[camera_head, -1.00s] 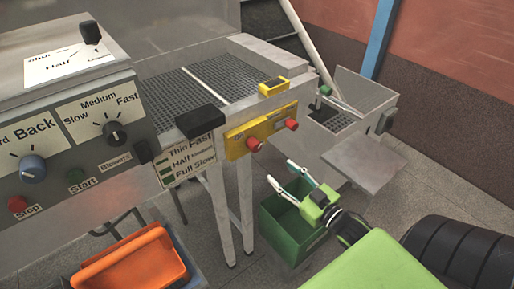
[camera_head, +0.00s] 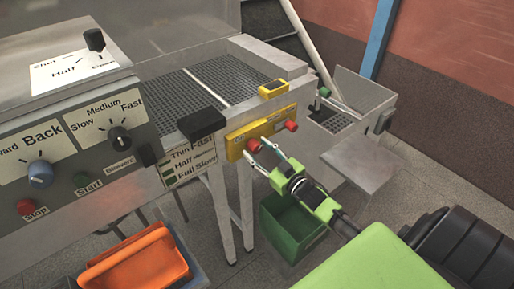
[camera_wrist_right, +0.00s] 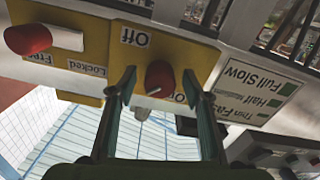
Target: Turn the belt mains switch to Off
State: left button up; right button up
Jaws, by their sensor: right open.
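The belt mains switch is a red knob (camera_head: 254,146) on the yellow panel (camera_head: 235,145) on the machine's front. In the right wrist view, the red knob (camera_wrist_right: 160,74) has an "Off" label (camera_wrist_right: 134,37) on one side and a partly hidden label on the opposite side. A pale mark at its lower edge points away from "Off". My right gripper (camera_head: 263,151) is open in front of the switch. In the right wrist view its fingers (camera_wrist_right: 159,82) stand on either side of the knob; I cannot tell whether they touch it. My left gripper is not in view.
A second red knob (camera_head: 291,125), labelled Locked and Free, sits on the panel nearby. The Thin/Half/Full plate (camera_head: 188,160) is on the other side. A green bin (camera_head: 285,235) stands below on the floor. An orange tray (camera_head: 140,265) is at the lower left.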

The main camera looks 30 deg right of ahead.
jog(key=shift+w, duration=0.4)
jog(key=c, duration=1.1)
